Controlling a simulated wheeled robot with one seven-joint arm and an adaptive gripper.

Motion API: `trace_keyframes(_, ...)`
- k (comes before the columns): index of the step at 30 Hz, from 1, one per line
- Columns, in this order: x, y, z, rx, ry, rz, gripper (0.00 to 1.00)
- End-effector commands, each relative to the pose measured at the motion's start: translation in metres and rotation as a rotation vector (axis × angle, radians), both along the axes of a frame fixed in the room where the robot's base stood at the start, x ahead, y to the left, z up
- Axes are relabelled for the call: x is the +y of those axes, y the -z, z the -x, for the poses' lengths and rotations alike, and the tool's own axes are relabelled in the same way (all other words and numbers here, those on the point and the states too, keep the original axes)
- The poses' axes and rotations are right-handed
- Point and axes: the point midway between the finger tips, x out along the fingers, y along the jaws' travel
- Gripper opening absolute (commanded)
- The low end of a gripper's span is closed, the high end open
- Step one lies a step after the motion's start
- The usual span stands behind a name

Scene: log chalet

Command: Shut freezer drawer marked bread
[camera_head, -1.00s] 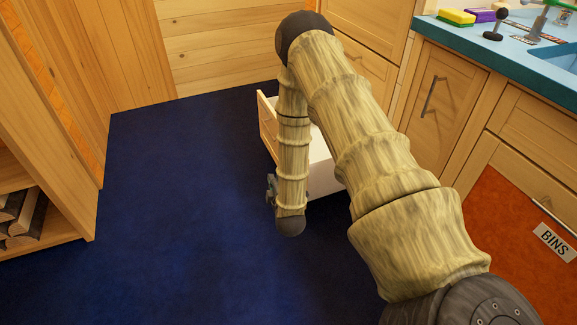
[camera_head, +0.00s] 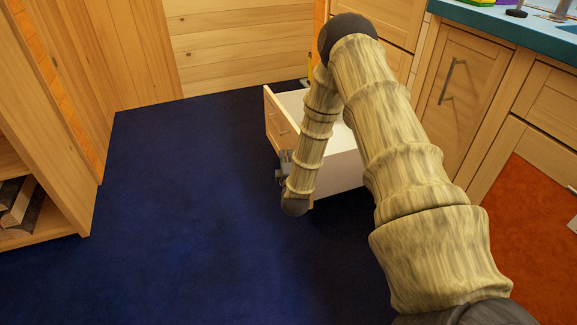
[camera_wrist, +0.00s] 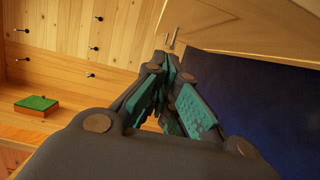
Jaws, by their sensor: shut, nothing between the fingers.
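A low drawer (camera_head: 345,165) stands pulled out, with white sides and a pale wooden front. Part of it is hidden behind my arm, and no bread label can be read. Its front (camera_head: 272,118) carries a slim handle (camera_head: 281,124). My gripper (camera_head: 284,160) is beside the lower part of this front, partly hidden by my forearm. In the wrist view my gripper (camera_wrist: 172,68) is shut and empty, its fingers pointing toward a wooden panel (camera_wrist: 245,28) with a metal handle (camera_wrist: 172,40). I cannot tell whether the fingers touch it.
Blue carpet (camera_head: 180,220) lies clear to the left of the drawer. Wooden shelves with logs (camera_head: 20,205) stand at the left. Cabinets with a teal counter (camera_head: 500,22) line the right. The wrist view shows a pegged wooden wall and a green-topped block (camera_wrist: 37,103).

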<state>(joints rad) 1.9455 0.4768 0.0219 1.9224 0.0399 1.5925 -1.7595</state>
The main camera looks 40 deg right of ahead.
Motion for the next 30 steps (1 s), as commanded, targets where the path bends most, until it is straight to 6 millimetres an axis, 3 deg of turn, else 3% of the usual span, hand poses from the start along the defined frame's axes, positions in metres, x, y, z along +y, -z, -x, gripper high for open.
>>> trace_keyframes(8, -0.022, 0.003, -0.041, -0.004, 0.002, -0.001, 0.0)
trace_keyframes(18, -0.052, 0.001, -0.032, -0.002, 0.001, 0.0, 0.0)
trace_keyframes(30, -0.059, 0.0, -0.029, -0.001, 0.0, 0.0, 0.0)
